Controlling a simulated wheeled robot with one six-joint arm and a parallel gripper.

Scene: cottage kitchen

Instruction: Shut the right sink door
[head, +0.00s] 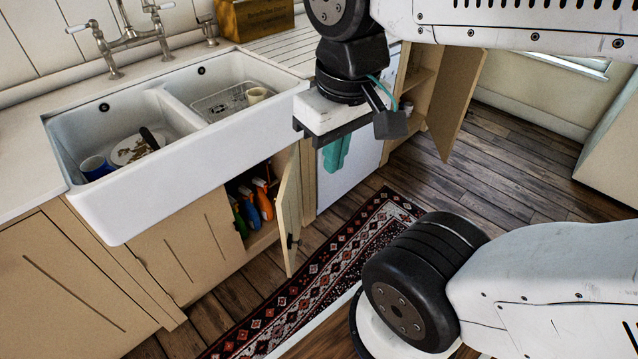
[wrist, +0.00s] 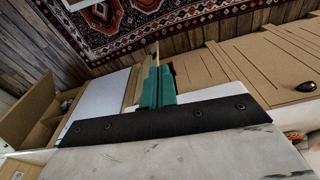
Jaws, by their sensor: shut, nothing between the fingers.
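The right sink door (head: 289,212) is a tan panel with a dark handle, swung open below the white sink. Bottles with orange, blue and green parts (head: 262,200) show inside the cabinet. The left sink door (head: 187,247) is flush with the front. My gripper (head: 334,165), with teal fingers, points down to the right of the open door, in front of the white appliance panel in the picture. It is shut and empty. The fingers also show in the wrist view (wrist: 157,84), with a thin tan edge, probably the open door, just beyond them. I cannot tell whether they touch.
The white double sink (head: 180,165) holds dishes. A white appliance panel (head: 352,180) is right of the sink cabinet. Another cabinet door (head: 459,100) stands open at the back right. A patterned rug (head: 325,265) lies on the wood floor in front.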

